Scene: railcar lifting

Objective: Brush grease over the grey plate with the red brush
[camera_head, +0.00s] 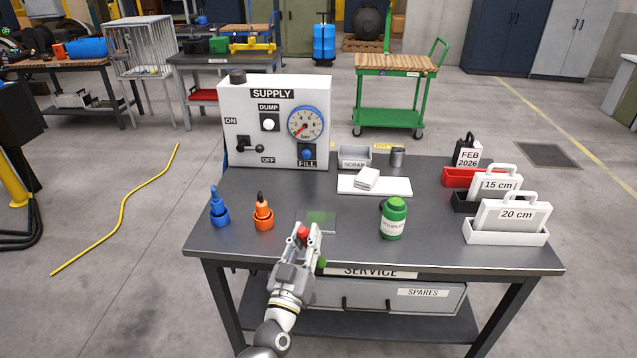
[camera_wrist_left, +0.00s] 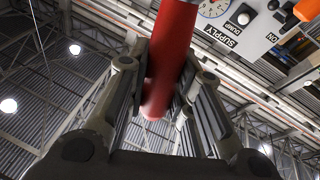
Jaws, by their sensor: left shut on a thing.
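My left gripper (camera_head: 304,236) is shut on the red brush (camera_head: 303,231), over the front part of the service table. In the left wrist view the red brush handle (camera_wrist_left: 172,55) stands between the gripper's fingers (camera_wrist_left: 165,95). The brush's bristles are hidden in both views. A flat grey plate (camera_head: 330,227) with a greenish patch on it lies just beyond the fingertips. I cannot tell whether the brush touches it. My right gripper is in neither view.
Blue (camera_head: 219,212) and orange (camera_head: 263,216) bottles stand left of the plate, and a green jar (camera_head: 393,220) stands right. The supply box (camera_head: 240,135) is behind.

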